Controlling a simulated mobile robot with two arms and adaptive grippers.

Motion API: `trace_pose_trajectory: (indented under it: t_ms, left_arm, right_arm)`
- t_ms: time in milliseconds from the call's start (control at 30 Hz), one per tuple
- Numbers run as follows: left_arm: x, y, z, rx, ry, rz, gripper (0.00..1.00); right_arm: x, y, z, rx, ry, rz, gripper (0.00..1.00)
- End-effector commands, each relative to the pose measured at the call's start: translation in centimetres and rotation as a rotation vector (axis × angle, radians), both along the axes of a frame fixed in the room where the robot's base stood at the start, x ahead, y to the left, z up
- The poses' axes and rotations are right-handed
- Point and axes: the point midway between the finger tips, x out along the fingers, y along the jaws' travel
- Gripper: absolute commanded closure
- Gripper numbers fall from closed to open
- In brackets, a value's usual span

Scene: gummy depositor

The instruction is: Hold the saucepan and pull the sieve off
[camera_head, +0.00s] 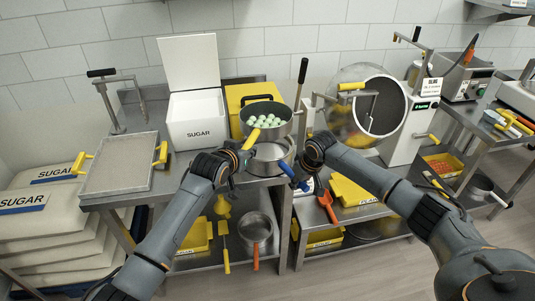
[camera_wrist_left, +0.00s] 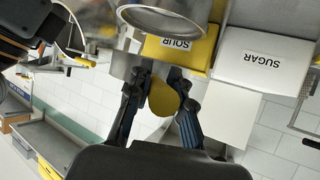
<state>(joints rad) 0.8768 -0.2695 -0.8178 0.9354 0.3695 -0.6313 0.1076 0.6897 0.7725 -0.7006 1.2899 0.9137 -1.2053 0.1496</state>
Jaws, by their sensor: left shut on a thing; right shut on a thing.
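The sieve, a dark round pan (camera_head: 287,131) with pale green balls (camera_head: 265,114) in it, has a yellow handle (camera_head: 252,138) pointing toward me. My left gripper (camera_head: 244,149) is shut on this yellow handle, which also shows between its fingers in the left wrist view (camera_wrist_left: 165,97). The steel saucepan (camera_head: 268,168) is just below and nearer than the sieve in the head view; I cannot tell whether they touch. Its blue handle (camera_head: 287,170) points to the lower right. My right gripper (camera_head: 304,179) is shut on the blue handle; its fingertips are partly hidden.
A white SUGAR box (camera_head: 197,137) and a yellow box (camera_head: 237,95) stand behind. A framed tray (camera_head: 121,164) with yellow handles lies left. A round drum machine (camera_head: 365,105) stands right. Yellow bins (camera_head: 350,190) and another pot (camera_head: 255,226) are on the lower shelves.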

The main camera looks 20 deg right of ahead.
Motion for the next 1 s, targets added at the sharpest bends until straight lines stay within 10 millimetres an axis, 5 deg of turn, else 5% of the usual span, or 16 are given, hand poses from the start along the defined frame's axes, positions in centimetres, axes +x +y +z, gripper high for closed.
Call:
trace_pose_trajectory:
  t_ms: [167,200,367,733,1000]
  left_arm:
    - [0.0,0.0,0.1,-0.002,-0.002,0.000,1.00]
    - [0.0,0.0,0.1,-0.002,-0.002,0.000,1.00]
    - [0.0,0.0,0.1,-0.002,-0.002,-0.001,1.00]
    - [0.0,-0.1,0.1,-0.002,-0.002,-0.001,1.00]
    - [0.0,-0.1,0.1,-0.002,-0.002,-0.001,1.00]
  right_arm:
    - [0.0,0.0,0.1,0.000,-0.001,0.000,1.00]
    - [0.0,0.0,0.1,0.000,-0.001,0.000,0.83]
    - [0.0,0.0,0.1,0.000,-0.001,0.000,0.52]
    - [-0.1,-0.1,0.5,0.000,-0.002,0.000,0.52]
    - [-1.7,-0.3,4.9,-0.002,-0.004,0.001,0.52]
